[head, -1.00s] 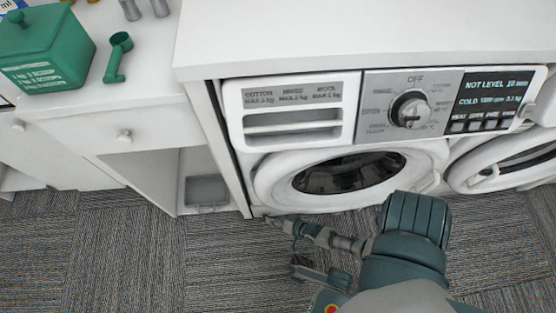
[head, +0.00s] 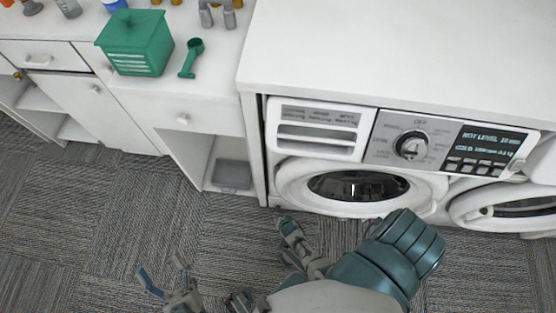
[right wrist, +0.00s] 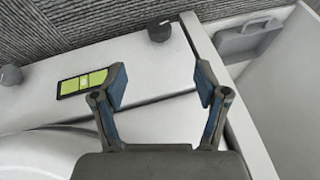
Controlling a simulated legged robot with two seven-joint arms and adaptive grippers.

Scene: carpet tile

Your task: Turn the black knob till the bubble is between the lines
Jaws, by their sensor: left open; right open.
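In the right wrist view a black knob (right wrist: 159,30) stands on the white panel low on the washing machine. A second dark knob (right wrist: 11,74) with a pale mark sits at the left edge. Between them is a green bubble level (right wrist: 83,82) in a black frame; where its bubble lies I cannot tell. My right gripper (right wrist: 162,82) is open and empty, its fingertips apart and pointing toward the first knob. In the head view my right gripper (head: 285,237) is low before the washing machine (head: 450,190). My left gripper (head: 165,274) is open and empty over the carpet.
The washer display (head: 487,148) reads "NOT LEVEL". A grey bin (head: 233,174) sits in the open cabinet left of the washer. A green box (head: 138,50) and green scoop (head: 190,58) are on the counter. Another round door (head: 510,207) is at right. Carpet at left is free.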

